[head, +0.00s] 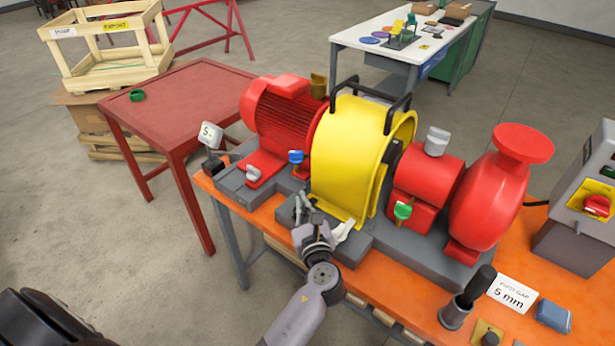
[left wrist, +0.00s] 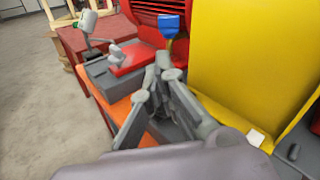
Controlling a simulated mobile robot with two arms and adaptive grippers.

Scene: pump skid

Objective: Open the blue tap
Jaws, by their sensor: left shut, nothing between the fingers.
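The blue tap (head: 296,157) stands on the skid between the red motor (head: 285,115) and the yellow guard (head: 350,160). It also shows in the left wrist view (left wrist: 169,27), at the top middle, beyond my fingers. My left gripper (head: 305,207) is low in front of the yellow guard, nearer to me than the blue tap and apart from it. In the left wrist view its fingers (left wrist: 158,75) are shut with nothing between them. My right gripper is not seen in either view.
A green tap (head: 402,210) stands right of the guard. A white-grey handle (head: 253,174) sits left of the blue tap. A red pump (head: 492,195) and a control box (head: 580,210) are at the right. A red table (head: 180,95) is behind left.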

